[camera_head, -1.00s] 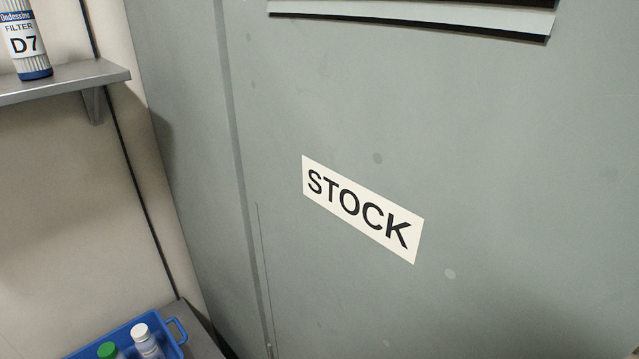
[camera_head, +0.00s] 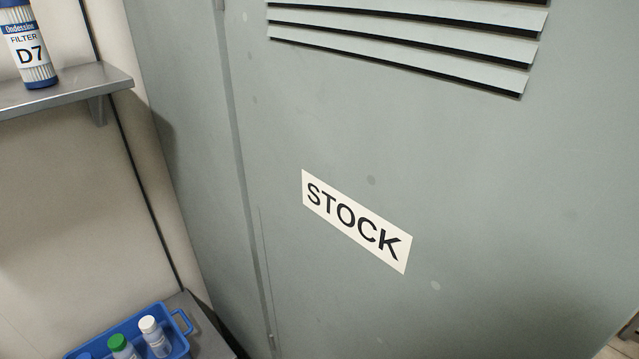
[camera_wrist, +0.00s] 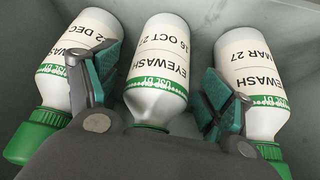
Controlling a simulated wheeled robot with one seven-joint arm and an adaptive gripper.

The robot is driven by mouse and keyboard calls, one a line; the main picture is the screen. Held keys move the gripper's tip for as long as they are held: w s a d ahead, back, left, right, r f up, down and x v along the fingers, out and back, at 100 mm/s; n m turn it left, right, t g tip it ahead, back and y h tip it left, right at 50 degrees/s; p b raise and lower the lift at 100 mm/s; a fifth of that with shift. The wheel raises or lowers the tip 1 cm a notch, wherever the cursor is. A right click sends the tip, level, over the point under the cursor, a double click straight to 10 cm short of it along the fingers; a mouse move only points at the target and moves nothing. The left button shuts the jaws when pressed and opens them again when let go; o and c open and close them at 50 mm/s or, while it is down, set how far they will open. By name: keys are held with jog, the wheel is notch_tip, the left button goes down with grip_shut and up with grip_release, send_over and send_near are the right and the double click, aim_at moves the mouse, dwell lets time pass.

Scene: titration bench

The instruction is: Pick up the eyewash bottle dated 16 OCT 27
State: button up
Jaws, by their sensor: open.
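In the wrist view three white eyewash bottles with green-printed labels lie or stand side by side, their lettering upside down. The middle bottle (camera_wrist: 163,28) reads "16 OCT 2" with the last digit unclear. The left bottle (camera_wrist: 82,30) reads "2 DEC", partly covered by a finger. The right bottle (camera_wrist: 255,60) reads "MAR 27". Green caps show on the left and right bottles; the middle bottle's cap is hidden behind my gripper's body. My gripper (camera_wrist: 160,76) is open, with one finger on each side of the middle bottle. Whether the fingers touch it I cannot tell.
In the head view a grey cabinet door (camera_head: 480,200) carries a STOCK label (camera_head: 356,220). A blue tray (camera_head: 183,345) with several capped bottles sits at lower left. A D7 filter (camera_head: 30,50) stands on a shelf (camera_head: 80,85). A grey surface (camera_wrist: 205,15) lies behind the eyewash bottles.

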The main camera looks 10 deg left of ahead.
jog(key=c, duration=1.4)
jog(key=shift+r, duration=0.1)
jog(key=shift+c, duration=0.2)
